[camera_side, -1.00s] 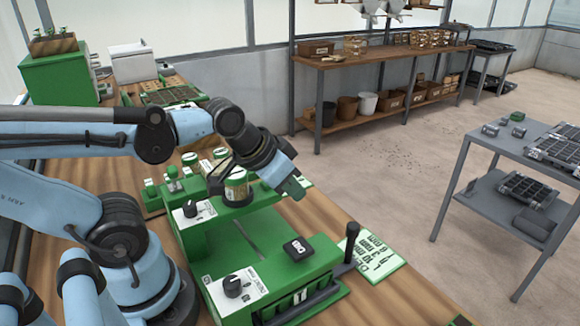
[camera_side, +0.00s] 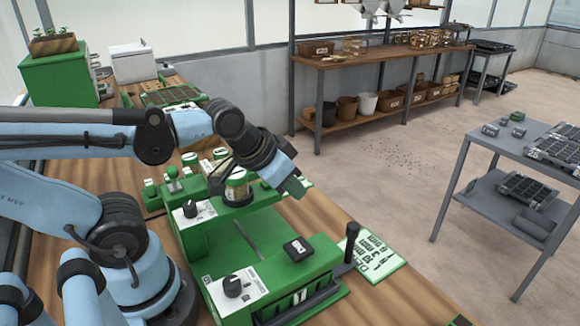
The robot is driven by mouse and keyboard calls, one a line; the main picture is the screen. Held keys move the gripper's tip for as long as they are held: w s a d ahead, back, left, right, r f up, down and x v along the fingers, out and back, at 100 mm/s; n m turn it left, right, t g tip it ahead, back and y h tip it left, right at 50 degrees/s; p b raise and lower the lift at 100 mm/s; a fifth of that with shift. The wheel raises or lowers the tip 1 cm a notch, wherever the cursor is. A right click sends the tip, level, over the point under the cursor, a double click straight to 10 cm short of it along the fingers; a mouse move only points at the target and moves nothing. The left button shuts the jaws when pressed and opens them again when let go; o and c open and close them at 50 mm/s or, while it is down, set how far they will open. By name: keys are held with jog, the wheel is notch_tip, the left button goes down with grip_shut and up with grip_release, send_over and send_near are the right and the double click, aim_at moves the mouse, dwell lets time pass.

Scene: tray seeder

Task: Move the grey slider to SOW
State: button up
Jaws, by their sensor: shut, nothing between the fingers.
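The green tray seeder (camera_side: 205,262) stands on the wooden bench. It carries two black knobs on white plates, one at the back (camera_side: 191,209) and one at the front (camera_side: 233,286). A black square part with a white mark (camera_side: 298,249) sits on its right side, and a black-handled lever (camera_side: 347,250) rises at its right end. I cannot make out the grey slider or a SOW label at this size.
A green and white printed sheet (camera_side: 372,256) lies on the bench right of the lever. More jars and small green-topped parts (camera_side: 173,184) stand behind the seeder. A grey cart (camera_side: 480,133) stands apart at the right, with open floor between.

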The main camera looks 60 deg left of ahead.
aim_at(353, 225)
jog(key=shift+o, duration=1.1)
jog(key=shift+w+d+r, duration=0.1)
jog(key=o, duration=0.6)
jog(key=d+r+m, duration=0.1)
jog(key=w+r+m+g+h, duration=0.1)
jog(key=d+r+m+g, duration=0.1)
jog(key=m, duration=0.1)
jog(key=shift+w+d+r, duration=0.25)
jog(key=shift+d, duration=0.1)
jog(key=w+d+r+m+g+h, duration=0.1)
jog(key=d+r+m+g+h, duration=0.15)
jog(key=d+m, duration=0.2)
jog(key=shift+m+t, duration=0.25)
jog(key=shift+w+a+x, duration=0.1)
jog(key=shift+a+x, duration=0.05)
jog(key=shift+x, duration=1.65)
jog(key=shift+w+a+x, duration=0.1)
jog(key=shift+a+x, duration=0.1)
jog(key=shift+x, duration=1.6)
jog(key=shift+w+a+x, duration=0.1)
jog(key=shift+a+x, duration=0.05)
jog(key=shift+x, duration=1.65)
jog(key=shift+f, duration=0.1)
grip_shut()
